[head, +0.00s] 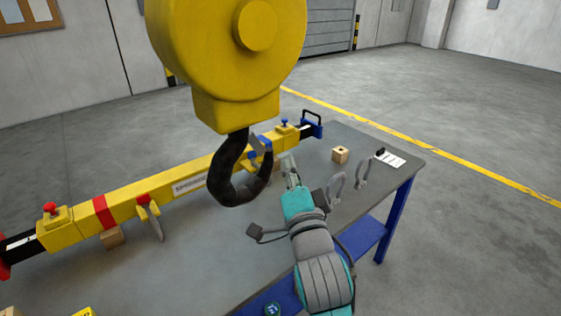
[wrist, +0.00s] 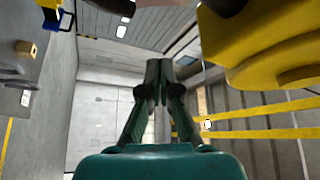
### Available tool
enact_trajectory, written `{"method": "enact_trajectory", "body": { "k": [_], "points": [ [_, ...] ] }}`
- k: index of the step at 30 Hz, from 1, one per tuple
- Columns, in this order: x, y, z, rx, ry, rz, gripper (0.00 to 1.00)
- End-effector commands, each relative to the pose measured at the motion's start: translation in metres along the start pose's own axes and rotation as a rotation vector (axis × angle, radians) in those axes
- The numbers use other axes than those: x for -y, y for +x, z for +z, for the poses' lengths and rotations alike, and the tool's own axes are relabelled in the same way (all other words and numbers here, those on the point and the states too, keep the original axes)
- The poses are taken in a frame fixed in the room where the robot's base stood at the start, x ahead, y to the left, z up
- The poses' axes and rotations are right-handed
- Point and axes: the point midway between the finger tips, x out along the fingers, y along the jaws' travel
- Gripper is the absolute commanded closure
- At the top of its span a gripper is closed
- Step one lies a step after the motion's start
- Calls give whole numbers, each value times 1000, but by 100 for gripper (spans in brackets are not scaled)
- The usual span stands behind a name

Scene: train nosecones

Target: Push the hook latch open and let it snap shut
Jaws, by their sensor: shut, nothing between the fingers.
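A black crane hook (head: 230,183) hangs from a yellow hook block (head: 223,55) above the table. A small grey latch (head: 257,141) shows at the hook's mouth, near its tip; I cannot tell clearly whether it lies fully closed. My gripper (head: 289,162) is shut and empty, pointing up just to the right of the hook, apart from it in the picture. In the wrist view my gripper's fingertips (wrist: 159,66) are together, with the yellow block (wrist: 265,45) at upper right. A dark curved piece crosses the top edge there; the latch cannot be made out.
A yellow spreader beam (head: 125,200) with blue and red fittings lies across the table (head: 200,255) behind the hook. A wooden block (head: 340,154), grey shackles (head: 336,188) and a white paper (head: 392,159) lie at right. Open floor lies beyond.

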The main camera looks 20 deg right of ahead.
Motion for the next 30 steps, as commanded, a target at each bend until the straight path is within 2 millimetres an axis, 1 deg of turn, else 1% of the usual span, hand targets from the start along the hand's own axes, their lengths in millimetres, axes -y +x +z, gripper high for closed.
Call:
{"method": "enact_trajectory", "body": {
  "k": [9, 16, 19, 24, 30],
  "points": [
    [1, 54, -1, -2, -2, -2, 100],
    [1, 90, -1, -1, -1, -1, 100],
    [0, 85, 15, 5, -2, 1, 100],
    [0, 79, 31, 3, -2, -1, 100],
    [0, 76, 38, 1, -1, -1, 100]
  ]
}}
